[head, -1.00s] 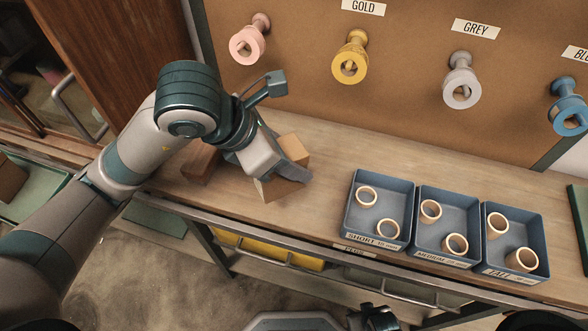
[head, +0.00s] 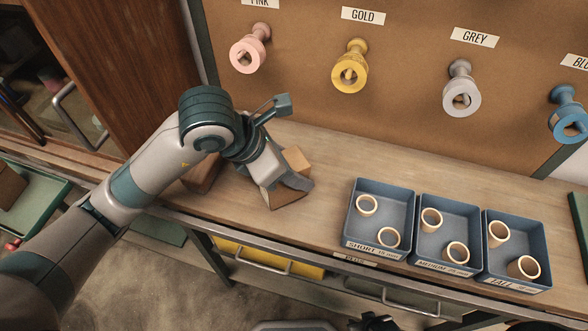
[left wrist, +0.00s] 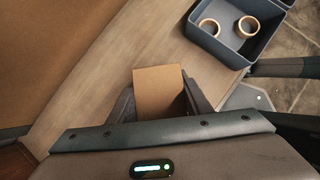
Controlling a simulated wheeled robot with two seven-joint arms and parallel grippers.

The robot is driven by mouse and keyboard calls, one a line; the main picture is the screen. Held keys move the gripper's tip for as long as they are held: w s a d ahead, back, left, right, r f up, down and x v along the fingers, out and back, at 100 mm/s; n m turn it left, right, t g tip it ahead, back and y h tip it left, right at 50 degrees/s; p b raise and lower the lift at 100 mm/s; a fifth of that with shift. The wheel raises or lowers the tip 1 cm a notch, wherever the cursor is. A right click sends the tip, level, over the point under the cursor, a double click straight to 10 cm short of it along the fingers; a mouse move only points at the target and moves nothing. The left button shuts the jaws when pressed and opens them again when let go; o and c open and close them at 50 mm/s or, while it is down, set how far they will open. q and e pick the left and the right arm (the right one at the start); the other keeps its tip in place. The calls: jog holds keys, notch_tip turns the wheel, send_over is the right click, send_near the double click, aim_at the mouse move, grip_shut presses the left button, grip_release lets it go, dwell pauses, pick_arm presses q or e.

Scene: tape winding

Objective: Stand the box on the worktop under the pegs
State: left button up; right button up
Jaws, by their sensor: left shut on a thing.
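A plain brown box (head: 297,159) is between the fingers of my left gripper (head: 290,184), over the worktop (head: 330,150) left of the trays. The gripper is shut on it and hides its middle. The box also shows in the left wrist view (left wrist: 160,88), between the two dark fingers. Whether its base touches the worktop I cannot tell. The pegs on the board above hold spools: pink (head: 248,55), gold (head: 350,72), grey (head: 461,97) and blue (head: 569,123). Only a dark bit, perhaps my right gripper (head: 373,322), shows at the bottom edge.
Three blue trays, short (head: 352,238), medium (head: 412,258) and tall (head: 490,278), hold tan rings on the right of the worktop. Another brown block (head: 203,174) sits behind my left arm. The worktop between the box and the board is clear.

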pick_arm(q)
jog(key=shift+f, duration=0.5)
jog(key=o, duration=0.7)
jog(key=shift+f, duration=0.15)
jog(key=o, duration=0.5)
jog(key=shift+c, duration=0.2)
